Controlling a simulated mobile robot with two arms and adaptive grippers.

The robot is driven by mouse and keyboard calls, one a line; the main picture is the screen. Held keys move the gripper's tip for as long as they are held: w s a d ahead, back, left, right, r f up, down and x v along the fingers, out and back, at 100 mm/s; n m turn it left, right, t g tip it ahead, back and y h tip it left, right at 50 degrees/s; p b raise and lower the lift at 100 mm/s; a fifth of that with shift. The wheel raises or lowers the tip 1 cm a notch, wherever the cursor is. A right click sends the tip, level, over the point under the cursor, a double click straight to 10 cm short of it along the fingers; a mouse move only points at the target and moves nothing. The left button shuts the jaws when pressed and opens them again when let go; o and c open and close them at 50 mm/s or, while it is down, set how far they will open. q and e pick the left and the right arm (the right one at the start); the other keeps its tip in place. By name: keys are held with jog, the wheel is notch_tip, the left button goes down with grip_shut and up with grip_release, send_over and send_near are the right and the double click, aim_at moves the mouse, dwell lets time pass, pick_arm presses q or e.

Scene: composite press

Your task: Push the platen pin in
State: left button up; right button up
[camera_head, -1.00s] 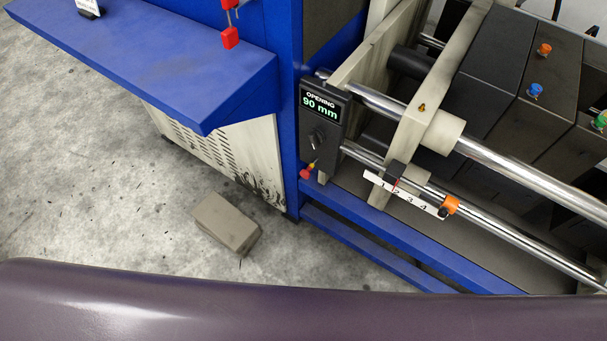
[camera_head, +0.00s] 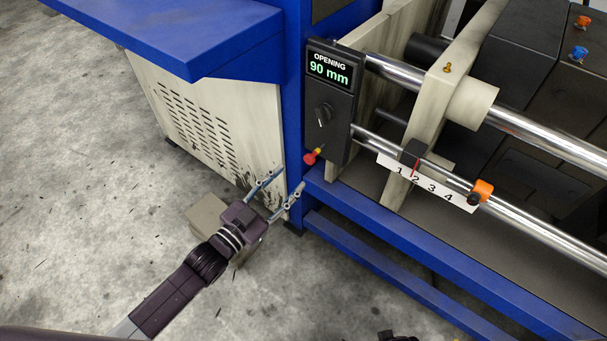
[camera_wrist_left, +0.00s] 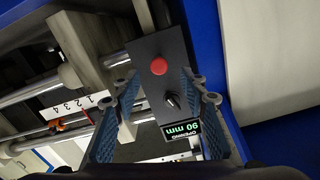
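A red knob with a yellow collar (camera_head: 312,156) sticks out from the lower face of the black panel (camera_head: 325,130); I take it for the platen pin. In the left wrist view the red knob (camera_wrist_left: 159,66) is seen nearly end-on, and the panel (camera_wrist_left: 157,45) appears upside down. My left gripper (camera_head: 288,180) is open and empty, below and left of the knob, apart from it. In the left wrist view its fingers (camera_wrist_left: 160,82) stand on either side of the panel, with the knob between them.
The panel's display reads "90 mm", with a dark selector (camera_head: 323,114) below it. A numbered scale (camera_head: 430,185) with an orange knob (camera_head: 482,190) lies to the right. A brass pin (camera_head: 447,67) tops the pale plate. A blue ledge (camera_head: 200,35) overhangs at left. A block (camera_head: 204,212) lies on the floor.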

aim_at(308, 161)
pick_arm(q)
jog(key=x, duration=0.6)
jog(key=shift+w+d+r+b, duration=0.15)
jog(key=shift+d+r+b, duration=0.2)
jog(key=shift+d+r, duration=0.1)
jog(key=shift+w+d+f, duration=0.1)
jog(key=shift+w+d, duration=0.25)
jog(key=shift+w, duration=0.15)
pick_arm(e)
jog(key=w+r, duration=0.2)
jog(key=shift+a+r, duration=0.15)
jog(key=shift+r, duration=0.15)
pick_arm(q)
grip_shut()
